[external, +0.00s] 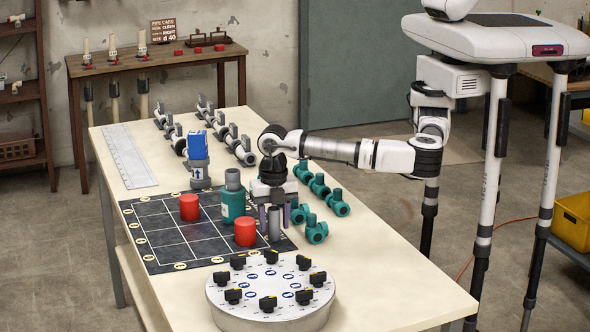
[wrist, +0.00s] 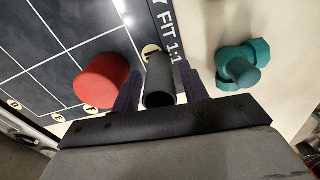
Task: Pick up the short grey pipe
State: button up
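The short grey pipe (external: 274,224) stands upright near the right edge of the black gridded mat (external: 165,238). In the wrist view its dark round end (wrist: 159,98) shows between my two fingers. My gripper (external: 275,216) points down over the pipe, with one finger on each side. In the wrist view the gripper (wrist: 160,88) appears open, with narrow gaps between the fingers and the pipe. I cannot see clear contact on either side.
A red cylinder (external: 245,233) stands close to the left of the pipe; another red one (external: 189,207) is farther left. A teal bottle-like part (external: 233,203) stands just behind. Teal fittings (external: 316,230) lie to the right. A round dial plate (external: 270,298) is in front.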

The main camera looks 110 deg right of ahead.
jog(key=c, duration=0.8)
jog(key=shift+o, duration=0.2)
jog(key=shift+r, duration=0.2)
